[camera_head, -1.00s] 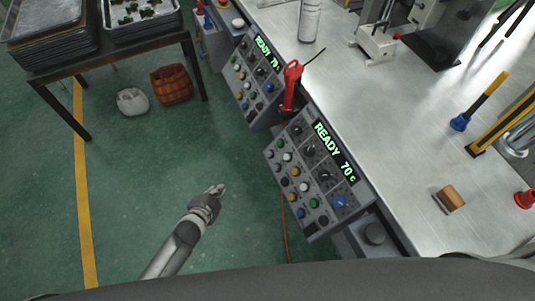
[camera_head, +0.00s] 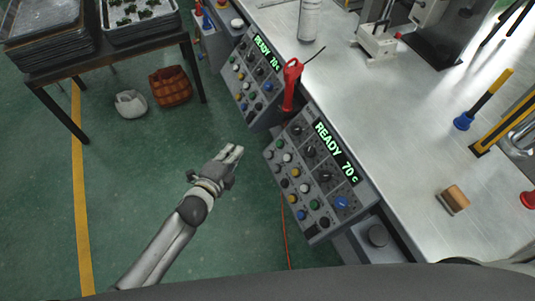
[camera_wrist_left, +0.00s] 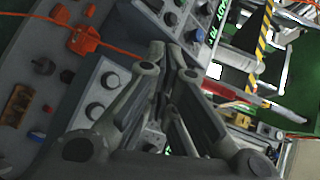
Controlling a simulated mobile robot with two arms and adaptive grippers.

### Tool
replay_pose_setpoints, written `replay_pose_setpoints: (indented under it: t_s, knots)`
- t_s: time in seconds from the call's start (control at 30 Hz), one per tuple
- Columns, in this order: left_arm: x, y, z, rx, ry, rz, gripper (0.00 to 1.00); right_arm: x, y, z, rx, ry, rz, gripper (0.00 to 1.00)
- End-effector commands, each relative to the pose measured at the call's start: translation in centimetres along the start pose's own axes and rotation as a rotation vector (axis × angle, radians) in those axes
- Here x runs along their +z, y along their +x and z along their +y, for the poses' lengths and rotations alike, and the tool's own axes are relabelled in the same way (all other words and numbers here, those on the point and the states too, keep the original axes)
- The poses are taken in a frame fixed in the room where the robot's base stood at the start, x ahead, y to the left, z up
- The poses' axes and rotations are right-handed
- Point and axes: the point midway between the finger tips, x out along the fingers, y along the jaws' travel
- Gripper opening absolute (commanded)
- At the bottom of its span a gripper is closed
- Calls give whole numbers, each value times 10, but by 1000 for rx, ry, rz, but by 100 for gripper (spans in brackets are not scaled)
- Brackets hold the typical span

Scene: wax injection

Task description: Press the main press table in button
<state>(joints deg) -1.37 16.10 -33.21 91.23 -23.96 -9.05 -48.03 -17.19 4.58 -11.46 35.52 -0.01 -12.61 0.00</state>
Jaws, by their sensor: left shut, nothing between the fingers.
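The nearer control panel (camera_head: 321,187) is a grey box tilted on the front of the workbench. Its green display (camera_head: 335,150) reads "READY 70 c". Below it are rows of black, white, blue, green and yellow buttons and knobs; I cannot read their labels. My left gripper (camera_head: 235,152) is shut and empty, to the left of this panel and apart from it, over the floor. In the left wrist view the shut fingers (camera_wrist_left: 172,62) point toward a panel with round buttons (camera_wrist_left: 95,110), partly hidden by the fingers. My right gripper does not show.
A second, similar panel (camera_head: 252,80) stands farther along the bench. A red tool (camera_head: 291,84) hangs between the panels, with an orange cable below. The metal benchtop (camera_head: 400,130) holds a wooden block (camera_head: 453,199). Baskets (camera_head: 170,86) stand on the floor; green floor is free left.

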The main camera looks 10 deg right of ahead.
Motion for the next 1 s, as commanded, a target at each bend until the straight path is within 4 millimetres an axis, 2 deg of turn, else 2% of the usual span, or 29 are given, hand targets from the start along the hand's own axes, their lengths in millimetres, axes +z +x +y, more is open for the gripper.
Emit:
replay_pose_setpoints:
  t_s: [0.53,0.73,1.0]
  knots:
    - [-31,44,36,-1,-2,2,0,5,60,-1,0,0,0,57]
    - [-41,57,43,0,-1,0,0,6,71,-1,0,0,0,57]
    - [-44,61,44,1,-1,0,0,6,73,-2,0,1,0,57]
